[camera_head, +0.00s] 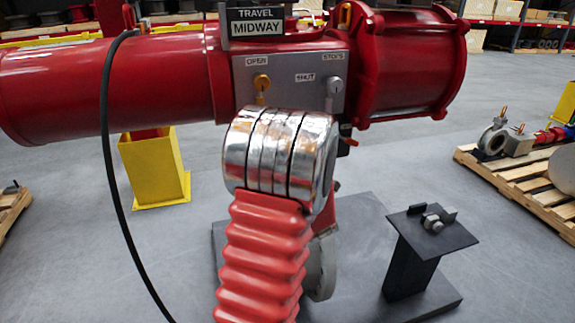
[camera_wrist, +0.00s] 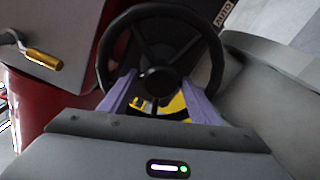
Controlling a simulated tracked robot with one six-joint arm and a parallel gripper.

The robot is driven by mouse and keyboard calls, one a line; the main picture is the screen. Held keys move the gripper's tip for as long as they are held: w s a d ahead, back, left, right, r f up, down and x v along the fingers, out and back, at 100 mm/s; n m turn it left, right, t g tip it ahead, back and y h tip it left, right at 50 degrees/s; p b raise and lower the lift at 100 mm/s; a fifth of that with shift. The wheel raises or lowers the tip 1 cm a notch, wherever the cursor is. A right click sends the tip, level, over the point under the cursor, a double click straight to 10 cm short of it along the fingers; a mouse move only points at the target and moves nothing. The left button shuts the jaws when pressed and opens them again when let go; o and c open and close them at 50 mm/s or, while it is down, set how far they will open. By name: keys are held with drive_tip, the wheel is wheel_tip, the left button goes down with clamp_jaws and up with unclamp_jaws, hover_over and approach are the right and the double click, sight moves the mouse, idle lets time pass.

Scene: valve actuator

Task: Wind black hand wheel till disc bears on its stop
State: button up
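The black hand wheel (camera_wrist: 217,62) fills the upper middle of the wrist view, with its spokes and round hub (camera_wrist: 158,83) facing me. My gripper (camera_wrist: 158,80) has two purple fingers spread apart, one on each side below the hub, overlapping the lower part of the wheel. I cannot tell whether they touch the rim or spokes. In the head view my own arm hides the wheel and gripper. The sign on the red actuator (camera_head: 110,80) reads "TRAVEL MIDWAY" (camera_head: 257,29). I cannot make out the disc or its stop.
A grey panel (camera_head: 293,88) carries a brass handle under OPEN, a grey one under STOPS, and a SHUT label. A black stand (camera_head: 440,232) holds small metal parts. A pallet (camera_head: 520,175) with valve parts lies right. A yellow post (camera_head: 155,170) stands left. A black cable hangs left.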

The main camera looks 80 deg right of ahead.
drive_tip(key=shift+s, duration=0.1)
drive_tip(key=v, duration=1.3)
drive_tip(key=shift+a, duration=0.45)
idle(0.3)
